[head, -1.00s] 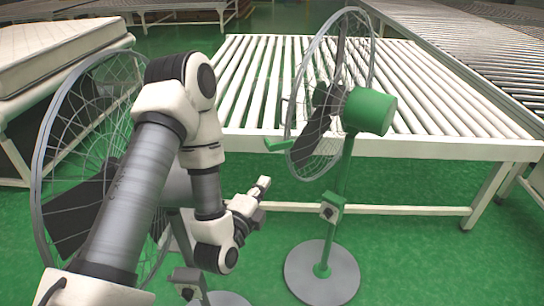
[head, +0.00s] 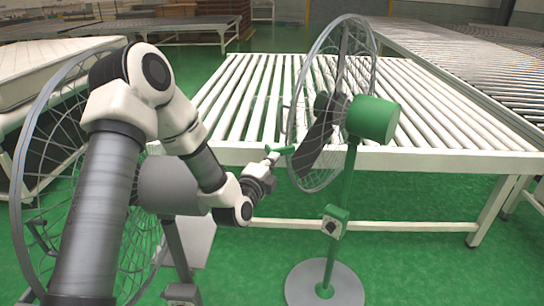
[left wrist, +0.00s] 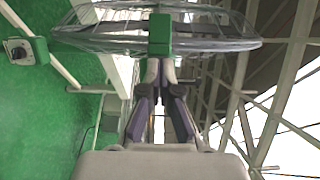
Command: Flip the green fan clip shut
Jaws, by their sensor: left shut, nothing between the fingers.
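The green fan (head: 372,120) stands on a round grey base, its cage facing left. Its green clip (head: 282,149) sticks out to the left from the cage rim, so it stands open. In the left wrist view the clip (left wrist: 159,35) shows as a green block straight ahead of the fingertips. My left gripper (head: 271,157) is shut and empty, with its tips right at the clip's outer end. The fingers also show in the left wrist view (left wrist: 160,72). I cannot tell whether they touch the clip. My right gripper is not in view.
A white roller conveyor (head: 240,150) stands behind the green fan. A grey fan (head: 170,185) stands at the left, partly hidden by my left arm. A mattress (head: 50,70) lies at the far left. Green floor (head: 420,240) is clear at the right.

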